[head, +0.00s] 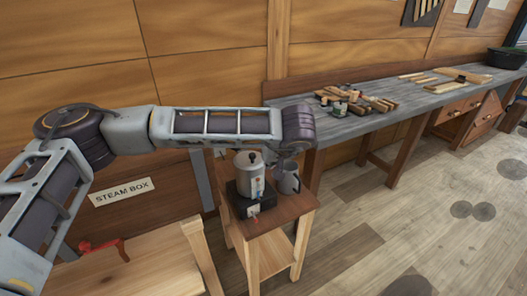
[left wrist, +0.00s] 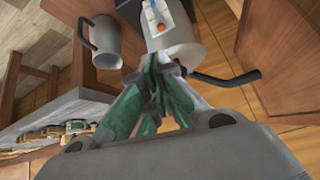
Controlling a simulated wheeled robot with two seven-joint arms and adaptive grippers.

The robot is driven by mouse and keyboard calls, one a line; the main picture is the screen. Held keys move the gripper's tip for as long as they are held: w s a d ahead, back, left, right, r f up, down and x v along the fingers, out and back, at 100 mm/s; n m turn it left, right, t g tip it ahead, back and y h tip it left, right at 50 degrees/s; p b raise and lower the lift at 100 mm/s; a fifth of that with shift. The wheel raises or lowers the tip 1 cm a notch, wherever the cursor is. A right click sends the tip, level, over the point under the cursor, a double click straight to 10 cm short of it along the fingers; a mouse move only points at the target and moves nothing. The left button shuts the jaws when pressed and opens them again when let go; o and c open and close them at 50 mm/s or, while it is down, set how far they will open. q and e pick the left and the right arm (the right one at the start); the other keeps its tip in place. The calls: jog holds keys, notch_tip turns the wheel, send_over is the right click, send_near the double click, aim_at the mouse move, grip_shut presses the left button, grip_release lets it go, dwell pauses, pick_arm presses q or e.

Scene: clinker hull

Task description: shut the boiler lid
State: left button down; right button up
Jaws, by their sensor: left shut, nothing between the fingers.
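The boiler (head: 250,182) is a light metal cylinder on a dark base on the small wooden stand. Its lid (head: 248,158) appears to lie over its top with a small dark knob; the picture is too small to tell whether it is fully seated. In the left wrist view the boiler (left wrist: 178,38) is just beyond my fingertips, seen upside down. My left gripper (left wrist: 155,68) is shut and empty, close to the boiler's top end; contact cannot be told. A bent rod with a black grip (left wrist: 225,79) sticks out beside the fingers. My right gripper is out of view.
A grey jug (head: 288,178) stands right beside the boiler, also in the left wrist view (left wrist: 102,42). The wooden stand (head: 288,208) is small. A long workbench (head: 385,118) with wood pieces runs along the wall. A pale wooden box (head: 150,262) stands front left.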

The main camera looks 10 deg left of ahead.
pick_arm(q)
jog(key=shift+s+d+f, duration=0.2)
jog(key=shift+s+d, duration=0.15)
jog(key=shift+s, duration=0.25)
jog(key=shift+s+d+f, duration=0.2)
jog(key=shift+s+d, duration=0.15)
jog(key=shift+s, duration=0.25)
jog(key=shift+s, duration=0.1)
